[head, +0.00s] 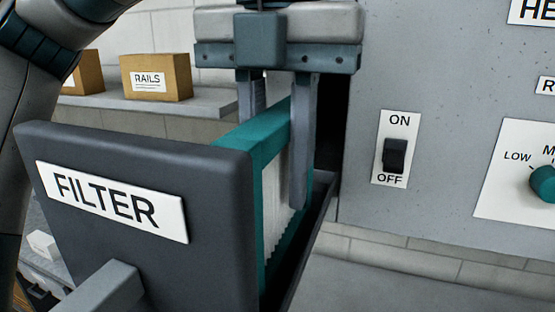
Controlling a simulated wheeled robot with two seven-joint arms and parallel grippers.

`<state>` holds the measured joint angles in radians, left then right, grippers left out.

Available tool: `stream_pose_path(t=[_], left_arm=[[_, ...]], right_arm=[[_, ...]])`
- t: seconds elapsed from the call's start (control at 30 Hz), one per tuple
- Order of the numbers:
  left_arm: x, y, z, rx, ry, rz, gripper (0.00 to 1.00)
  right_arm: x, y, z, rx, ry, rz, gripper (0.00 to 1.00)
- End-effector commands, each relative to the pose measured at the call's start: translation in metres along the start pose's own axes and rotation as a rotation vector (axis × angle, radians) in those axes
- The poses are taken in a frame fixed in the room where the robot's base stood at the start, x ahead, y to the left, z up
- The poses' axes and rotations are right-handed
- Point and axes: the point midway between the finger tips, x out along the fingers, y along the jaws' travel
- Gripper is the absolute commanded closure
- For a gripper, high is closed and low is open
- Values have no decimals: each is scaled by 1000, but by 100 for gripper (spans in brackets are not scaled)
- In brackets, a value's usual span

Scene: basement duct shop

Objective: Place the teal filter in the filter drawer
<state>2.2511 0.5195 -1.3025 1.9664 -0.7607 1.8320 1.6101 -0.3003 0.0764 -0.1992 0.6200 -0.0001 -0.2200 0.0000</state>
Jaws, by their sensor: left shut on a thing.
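The teal filter (269,140) has a teal frame and white pleats and stands upright behind the dark front panel of the filter drawer (110,240). The drawer is pulled out and carries a white FILTER label. My left gripper (278,140) comes down from above with its fingers on either side of the filter's upper edge, shut on it. The filter's lower part is within the drawer; the front panel hides much of it, so I cannot tell whether it touches the drawer floor. My right gripper is not in view.
The grey cabinet wall (420,215) rises close to the right of the gripper, with an ON/OFF switch (395,155) and a teal knob (545,183). A cardboard box labelled RAILS (157,78) stands on a shelf (200,103) at the back left. The drawer handle (105,288) juts forward.

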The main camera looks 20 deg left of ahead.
Motion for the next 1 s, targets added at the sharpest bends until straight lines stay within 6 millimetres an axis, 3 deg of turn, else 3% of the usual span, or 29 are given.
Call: stream_pose_path(t=[0.4,0.43,0.5,1.0], left_arm=[[5,0,0,0,-1,-1,100],[4,0,0,0,-1,-1,72],[3,0,0,0,-1,-1,58],[2,0,0,0,-1,-1,58]], right_arm=[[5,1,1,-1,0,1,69],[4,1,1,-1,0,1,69],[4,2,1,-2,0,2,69],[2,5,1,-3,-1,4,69]])
